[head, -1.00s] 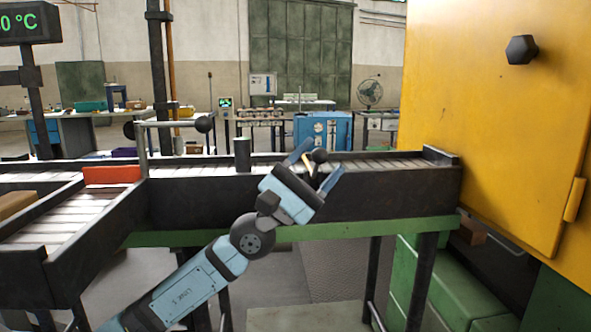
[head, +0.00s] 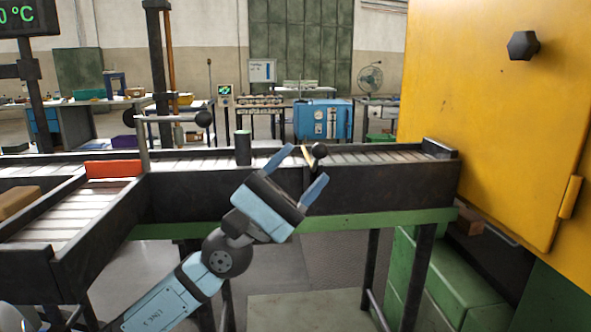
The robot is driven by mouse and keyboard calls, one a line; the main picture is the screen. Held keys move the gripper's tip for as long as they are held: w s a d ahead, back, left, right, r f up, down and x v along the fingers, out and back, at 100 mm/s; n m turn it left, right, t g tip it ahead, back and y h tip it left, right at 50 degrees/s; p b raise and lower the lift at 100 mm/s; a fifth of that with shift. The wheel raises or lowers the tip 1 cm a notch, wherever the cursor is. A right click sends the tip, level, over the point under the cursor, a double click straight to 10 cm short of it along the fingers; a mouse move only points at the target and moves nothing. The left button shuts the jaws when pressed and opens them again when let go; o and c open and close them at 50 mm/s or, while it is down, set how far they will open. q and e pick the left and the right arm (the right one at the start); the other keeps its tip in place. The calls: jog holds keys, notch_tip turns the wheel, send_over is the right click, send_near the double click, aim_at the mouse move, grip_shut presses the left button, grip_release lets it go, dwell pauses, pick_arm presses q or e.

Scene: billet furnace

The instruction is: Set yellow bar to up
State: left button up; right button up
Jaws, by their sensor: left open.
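The gripper holds nothing. My right gripper is not in view.
The roller conveyor (head: 390,188) runs across the middle. A dark post (head: 243,148) and a rail with black balls (head: 172,118) stand left of the gripper. An orange-red block (head: 113,169) lies farther left. The yellow furnace panel (head: 480,110) fills the right.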

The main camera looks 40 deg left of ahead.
pick_arm(q)
jog(key=shift+s+d, duration=0.1)
jog(key=shift+s, duration=0.4)
dwell(0.5)
